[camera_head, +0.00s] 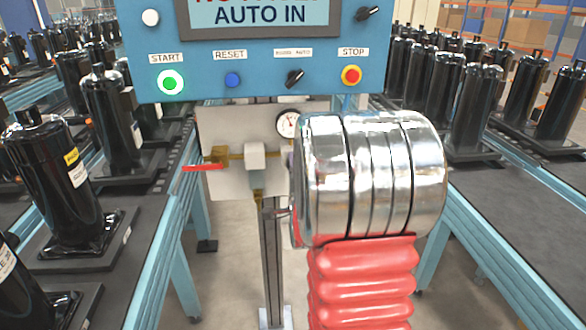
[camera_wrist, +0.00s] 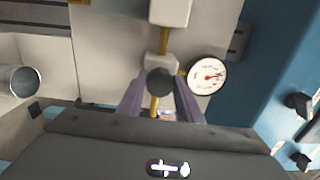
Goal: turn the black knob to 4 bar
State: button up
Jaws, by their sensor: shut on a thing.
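The black knob (camera_wrist: 159,82) sits on brass piping in the wrist view. My gripper (camera_wrist: 160,93) has its two purple fingers on either side of the knob and is shut on it. A round white pressure gauge (camera_wrist: 208,75) is just right of the knob. Its red needle points roughly right, but the figures are too small to read. In the head view the gauge (camera_head: 287,124) shows beside my silver and red arm, which hides the knob and my gripper.
A blue control panel (camera_head: 205,58) with buttons and switches hangs above the piping. A red-handled valve (camera_head: 204,167) sits left on the pale backing plate (camera_head: 228,125). Conveyors with black compressors (camera_head: 52,185) run along both sides.

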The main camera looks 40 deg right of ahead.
jog(key=shift+s+f+m, duration=0.1)
jog(key=shift+f+m, duration=0.15)
jog(key=shift+m, duration=0.05)
jog(key=o, duration=1)
jog(key=shift+r, duration=0.15)
jog(key=shift+o, duration=0.2)
